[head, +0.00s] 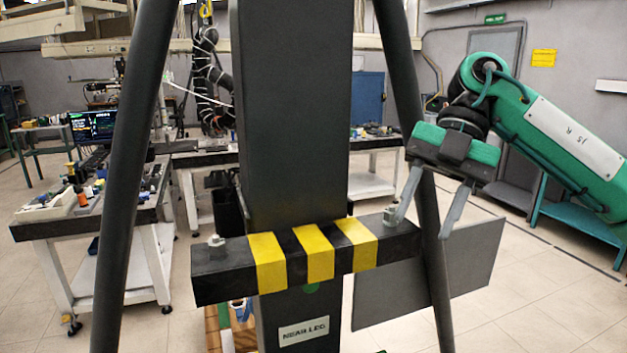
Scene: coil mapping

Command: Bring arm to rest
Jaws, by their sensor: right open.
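My right arm (565,140) comes in from the right edge, green with a white panel. The other finger is to the right of the bar's end. My left gripper is not in view.
A dark upright post (293,110) stands behind the bar, with a label (303,331) low down. Slanted dark legs (135,170) flank it. A grey panel (430,280) is at lower right. Cluttered workbenches (90,215) stand at left.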

